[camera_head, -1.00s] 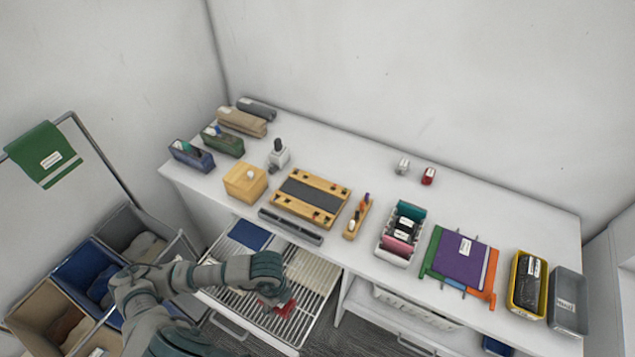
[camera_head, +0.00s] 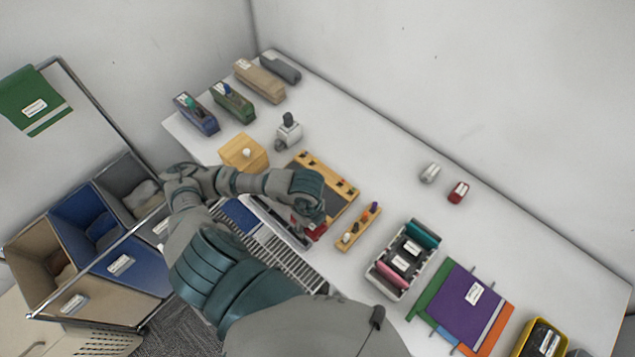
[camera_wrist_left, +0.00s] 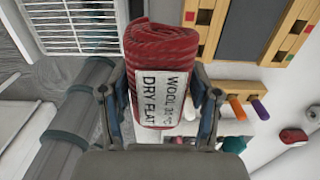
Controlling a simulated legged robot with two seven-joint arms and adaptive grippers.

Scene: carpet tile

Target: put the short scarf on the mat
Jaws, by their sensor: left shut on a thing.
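My left gripper (camera_head: 312,212) is shut on a rolled red knit (camera_wrist_left: 160,50), likely the short scarf. Its white label reads wool, 30 °C, dry flat. The roll sits between both fingers in the left wrist view; in the head view only a bit of red (camera_head: 317,232) shows below the hand. The hand is over the near edge of a wooden board with a dark grey panel (camera_head: 343,204), likely the mat, and hides part of it. The panel also shows in the wrist view (camera_wrist_left: 250,30), apart from the roll in the picture. My right gripper is out of view.
A white tray of rolls (camera_head: 403,260) stands further right. Bare white table lies behind the board.

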